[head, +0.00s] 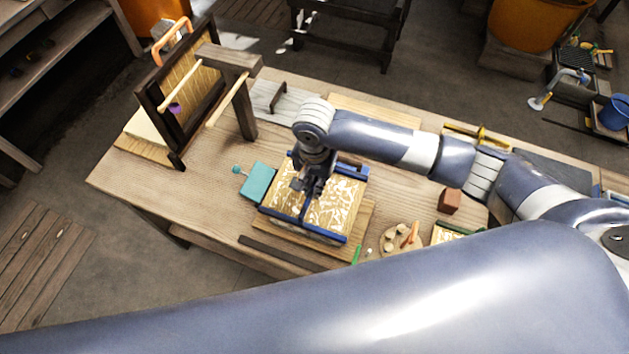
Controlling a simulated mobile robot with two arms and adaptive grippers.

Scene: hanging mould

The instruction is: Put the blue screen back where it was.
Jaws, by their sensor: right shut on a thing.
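The blue screen (281,222) is a blue-edged frame with a pale patterned panel and a blue middle bar. It lies over a wooden board (366,216) on the table. My right gripper (306,190) points down over its middle and is shut on it, seemingly at the bar; the fingers hide the exact contact. A dark wooden stand (244,110) with two pale pegs (228,102) rises at the table's left end. My left gripper is out of view.
A teal block (258,183) sits close to the blue screen's left side. A dark strip (282,253) lies in front. A round board with small pieces (401,239) and a brown block (449,201) are to the right. The table's left front (150,185) is clear.

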